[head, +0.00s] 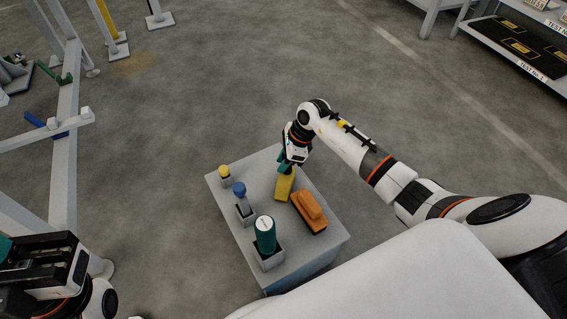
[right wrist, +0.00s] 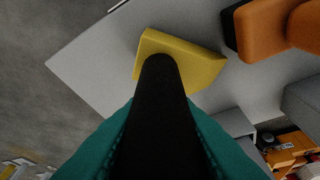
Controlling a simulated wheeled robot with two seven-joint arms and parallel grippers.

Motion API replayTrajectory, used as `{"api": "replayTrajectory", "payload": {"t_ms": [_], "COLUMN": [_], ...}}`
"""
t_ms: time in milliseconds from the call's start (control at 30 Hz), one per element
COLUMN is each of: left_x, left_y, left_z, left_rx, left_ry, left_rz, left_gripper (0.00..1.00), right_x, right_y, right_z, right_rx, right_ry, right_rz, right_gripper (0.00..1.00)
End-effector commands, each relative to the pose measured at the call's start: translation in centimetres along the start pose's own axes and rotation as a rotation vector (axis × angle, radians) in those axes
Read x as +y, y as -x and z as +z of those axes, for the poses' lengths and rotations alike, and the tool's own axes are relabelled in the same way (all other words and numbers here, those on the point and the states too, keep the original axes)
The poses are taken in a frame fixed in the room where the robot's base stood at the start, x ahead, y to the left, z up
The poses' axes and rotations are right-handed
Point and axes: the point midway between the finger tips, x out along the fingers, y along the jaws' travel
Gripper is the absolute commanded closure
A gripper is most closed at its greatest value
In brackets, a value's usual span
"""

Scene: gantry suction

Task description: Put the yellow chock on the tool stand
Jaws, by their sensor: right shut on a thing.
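The yellow chock (head: 284,188) is at the far right part of the grey tool stand's top (head: 262,165). In the right wrist view the wedge-shaped yellow chock (right wrist: 205,62) shows beyond the dark finger, over the grey stand top (right wrist: 95,65). My right gripper (head: 286,168) reaches down from above and is shut on the chock's end. I cannot tell whether the chock touches the top or hangs just above it. My left gripper (head: 45,265) is at the lower left of the head view, away from the stand; its fingertips are not clear.
An orange block-like tool (head: 310,211) lies right beside the chock. A grey frame (head: 62,150) rises at the left.

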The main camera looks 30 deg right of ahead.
Motion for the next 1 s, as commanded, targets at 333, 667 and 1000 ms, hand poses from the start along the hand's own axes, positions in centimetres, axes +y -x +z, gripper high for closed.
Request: {"api": "replayTrajectory", "payload": {"t_ms": [333, 667, 1000], "left_x": [0.0, -0.1, 0.0], "left_y": [0.0, -0.1, 0.2], "left_z": [0.0, 0.0, 0.2], "left_rx": [-0.005, -0.007, 0.037], "left_ry": [0.000, 0.000, 0.005], "left_rz": [-0.003, -0.004, 0.010], "left_gripper": [1.00, 1.00, 1.00], "right_x": [0.1, 0.0, 0.1], "right_y": [-0.2, -0.2, 2.8], "right_z": [0.1, 0.1, -0.1], "right_rx": [0.001, 0.000, -0.003], "right_ry": [0.001, 0.001, 0.003], "right_rz": [0.001, 0.000, 0.003], "right_gripper": [1.00, 0.52, 0.52]}}
